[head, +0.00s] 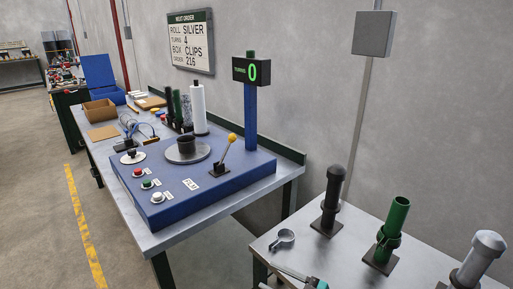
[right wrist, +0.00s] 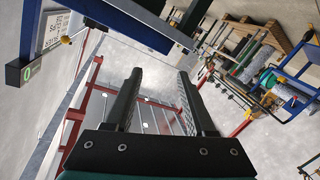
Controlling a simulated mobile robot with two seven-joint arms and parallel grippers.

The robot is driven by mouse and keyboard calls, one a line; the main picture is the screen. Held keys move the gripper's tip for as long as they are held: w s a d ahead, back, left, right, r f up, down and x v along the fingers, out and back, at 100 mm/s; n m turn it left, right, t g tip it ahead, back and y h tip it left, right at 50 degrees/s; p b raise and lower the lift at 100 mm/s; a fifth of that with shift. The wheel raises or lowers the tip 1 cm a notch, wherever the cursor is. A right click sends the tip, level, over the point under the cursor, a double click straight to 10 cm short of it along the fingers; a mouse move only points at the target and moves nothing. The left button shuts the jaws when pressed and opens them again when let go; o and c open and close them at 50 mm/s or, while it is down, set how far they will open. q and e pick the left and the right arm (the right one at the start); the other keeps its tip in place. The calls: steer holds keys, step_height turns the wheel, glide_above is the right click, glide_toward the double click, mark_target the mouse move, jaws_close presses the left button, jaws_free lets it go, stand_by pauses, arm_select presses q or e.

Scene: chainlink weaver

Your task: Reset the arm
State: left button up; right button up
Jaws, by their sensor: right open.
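In the right wrist view my right gripper (right wrist: 159,73) is open, with its two dark fingers apart. I cannot clearly make out the right gripper in the head view, and my left gripper does not show. In the head view a blue machine (head: 226,192) stands on a grey table. Its lever (head: 226,152) has a yellow knob and leans up to the right. The counter (head: 251,71) on its post reads 0.
A nearer table (head: 330,258) holds a black post (head: 331,199), a green tube (head: 393,228), a grey-capped post (head: 480,258) and a ring clamp (head: 284,238). A teal-and-grey item (head: 296,277) is cut off at the bottom. The floor at left is clear.

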steer(key=s+d+f+m+h, duration=0.3)
steer(key=s+d+f+h, duration=0.15)
steer(key=f, duration=0.45)
steer(key=s+d+f+m+h+b, duration=0.1)
steer(key=s+d+f+m+h, duration=0.3)
steer(key=f, duration=0.5)
steer(key=s+d+f+m+h, duration=0.35)
steer(key=s+f, duration=0.25)
steer(key=f, duration=0.3)
steer(key=s+f+m+g, duration=0.1)
steer(key=s+f+g, duration=0.2)
steer(key=s, duration=0.6)
steer(key=s+d+f+m+g+h, duration=0.1)
steer(key=s+f, duration=0.3)
steer(key=s, duration=0.6)
steer(key=s+d+f+m+g, duration=0.1)
steer(key=s+f+g, duration=0.3)
steer(key=s, duration=0.6)
steer(key=shift+d+g+h+b, duration=0.15)
steer(key=shift+g+h+b, duration=0.15)
steer(key=shift+h+b, duration=0.1)
steer(key=shift+c, duration=0.4)
steer(key=shift+s, duration=0.1)
